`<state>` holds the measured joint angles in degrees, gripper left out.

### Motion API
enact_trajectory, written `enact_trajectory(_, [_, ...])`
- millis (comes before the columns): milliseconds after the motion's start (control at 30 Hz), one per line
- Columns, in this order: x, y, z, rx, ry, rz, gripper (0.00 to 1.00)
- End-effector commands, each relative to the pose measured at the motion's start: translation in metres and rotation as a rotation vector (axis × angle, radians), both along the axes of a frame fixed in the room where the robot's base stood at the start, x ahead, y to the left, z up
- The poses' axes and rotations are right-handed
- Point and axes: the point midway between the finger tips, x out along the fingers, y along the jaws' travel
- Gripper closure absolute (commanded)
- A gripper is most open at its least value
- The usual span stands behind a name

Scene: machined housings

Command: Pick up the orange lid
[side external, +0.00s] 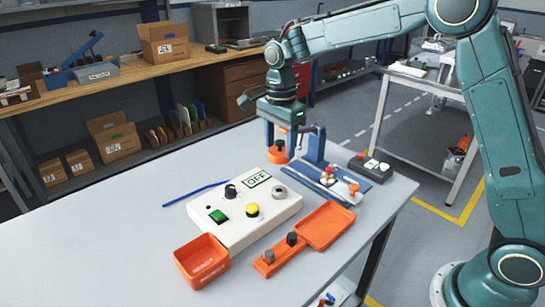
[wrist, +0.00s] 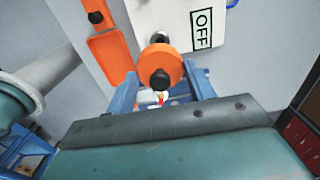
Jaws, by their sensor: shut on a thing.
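The orange lid (side external: 277,156) is a round orange disc with a black knob on top. It shows behind the white control box in the side view and large in the middle of the wrist view (wrist: 171,65). My gripper (side external: 285,149) points down with its blue fingers at the lid's sides, shut on it. In the wrist view the fingers (wrist: 162,92) flank the lid's near part. I cannot tell clearly whether the lid is touching the table.
The white control box (side external: 228,212) with its OFF label stands in front. An open orange box (side external: 201,268), an orange tray (side external: 325,226) and an orange holder with knobs (side external: 278,257) lie nearer. A blue fixture (side external: 314,148) stands right of the lid.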

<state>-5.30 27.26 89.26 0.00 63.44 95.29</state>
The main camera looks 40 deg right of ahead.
Motion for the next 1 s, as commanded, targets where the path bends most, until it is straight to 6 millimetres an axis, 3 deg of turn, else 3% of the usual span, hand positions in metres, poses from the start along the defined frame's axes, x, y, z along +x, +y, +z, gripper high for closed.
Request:
enact_trajectory(200, [0.001, 0.000, 0.045, 0.000, -0.004, 0.000, 0.68])
enact_trajectory(400, [0.001, 0.000, 0.072, 0.000, -0.002, 0.000, 0.68])
enact_trajectory(600, [0.000, 0.000, 0.083, 0.000, 0.000, 0.000, 0.68])
enact_trajectory(1000, [0.000, 0.000, 0.084, 0.000, 0.001, 0.000, 0.68])
